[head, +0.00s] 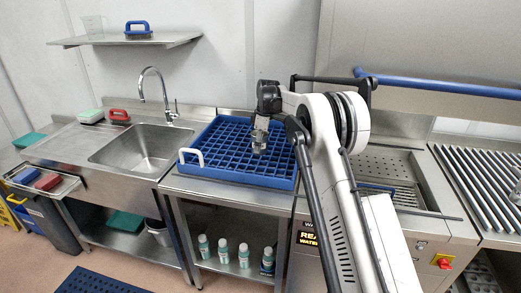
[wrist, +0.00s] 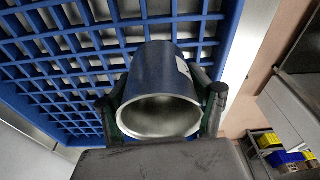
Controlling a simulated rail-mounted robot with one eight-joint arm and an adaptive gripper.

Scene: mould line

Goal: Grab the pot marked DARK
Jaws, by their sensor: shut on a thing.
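A metal pot (wrist: 158,85) with a shiny cylindrical side and a pale, open rim fills the middle of the wrist view. A whitish label shows at its right edge, but I cannot read any marking on it. My gripper (wrist: 162,117) is shut on the pot, with one dark finger on each side. In the head view my gripper (head: 259,146) is over the blue grid rack (head: 225,176). The pot is too small and too covered there to make out clearly. I cannot tell whether the pot touches the rack.
A sink (head: 140,147) with a tap lies left of the rack. A perforated steel basin (head: 385,165) lies right, partly behind my arm. Several bottles (head: 243,255) stand on the shelf below. A wall shelf (head: 125,40) and a blue rail (head: 440,86) are above.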

